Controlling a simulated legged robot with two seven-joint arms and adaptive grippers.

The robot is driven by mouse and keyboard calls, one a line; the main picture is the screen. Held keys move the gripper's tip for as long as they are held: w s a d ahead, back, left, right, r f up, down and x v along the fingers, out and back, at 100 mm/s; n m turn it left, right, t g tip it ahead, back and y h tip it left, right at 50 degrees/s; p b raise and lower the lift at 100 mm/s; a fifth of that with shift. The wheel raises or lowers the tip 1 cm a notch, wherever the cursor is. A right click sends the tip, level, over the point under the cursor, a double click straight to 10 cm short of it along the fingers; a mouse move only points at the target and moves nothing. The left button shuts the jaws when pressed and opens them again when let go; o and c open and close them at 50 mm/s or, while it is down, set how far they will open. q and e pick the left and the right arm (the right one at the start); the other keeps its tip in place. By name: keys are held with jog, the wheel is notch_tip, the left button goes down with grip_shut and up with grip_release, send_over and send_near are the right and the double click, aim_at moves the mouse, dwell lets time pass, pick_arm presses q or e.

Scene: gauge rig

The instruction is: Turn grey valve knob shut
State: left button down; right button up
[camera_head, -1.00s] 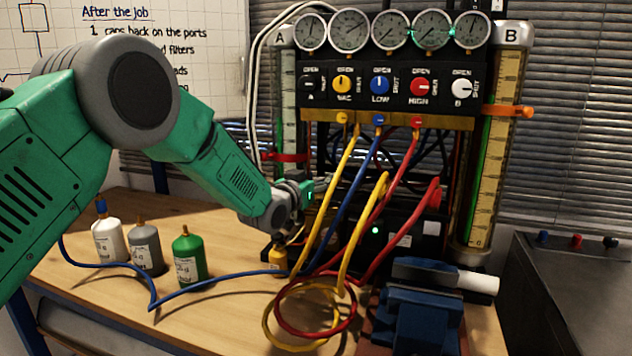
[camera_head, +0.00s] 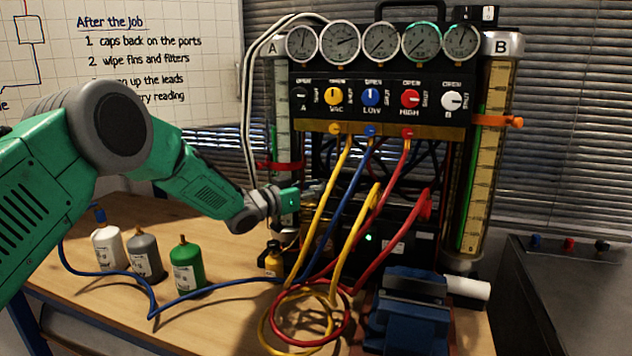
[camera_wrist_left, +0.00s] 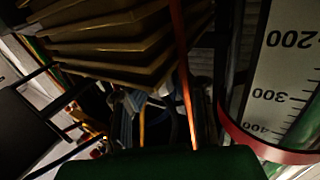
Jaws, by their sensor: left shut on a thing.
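Under the gauges a black panel (camera_head: 380,118) carries a row of knobs: black, yellow (camera_head: 333,96), blue (camera_head: 371,97), red (camera_head: 410,98) and a pale whitish knob (camera_head: 451,101) at the right, marked B. I cannot surely tell which is the grey valve knob. My left gripper (camera_head: 302,193) is low in front of tube A, left of the hoses and well below the panel. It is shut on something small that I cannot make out. In the left wrist view, tube A's scale (camera_wrist_left: 283,70) stands close at the right. My right gripper is not in view.
Yellow, blue and red hoses (camera_head: 405,165) hang from the panel and loop on the bench. White, grey and green bottles (camera_head: 187,268) stand at left. A blue vise (camera_head: 408,310) sits at front right.

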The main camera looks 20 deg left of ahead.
pick_arm(q)
jog(key=shift+a+f+m+g+h+p, duration=0.15)
jog(key=shift+m+g+h+p, duration=0.2)
jog(key=shift+m+g+h, duration=1.05)
jog(key=shift+m+h, duration=0.1)
jog(key=shift+h, duration=0.2)
jog(key=shift+f+m+g+h+b, duration=0.15)
jog(key=shift+m+g+h+b, duration=0.45)
jog(key=shift+g, duration=0.1)
jog(key=shift+m+g+h+b, duration=0.3)
jog(key=shift+m+g+b, duration=0.1)
jog(key=shift+g+b, duration=0.2)
jog(key=shift+m+g+h+b, duration=0.4)
jog(key=shift+m+g+b, duration=0.15)
jog(key=shift+b, duration=0.3)
jog(key=shift+r+g, duration=0.2)
jog(key=shift+g, duration=0.15)
jog(key=shift+b, duration=0.3)
jog(key=shift+r, duration=0.1)
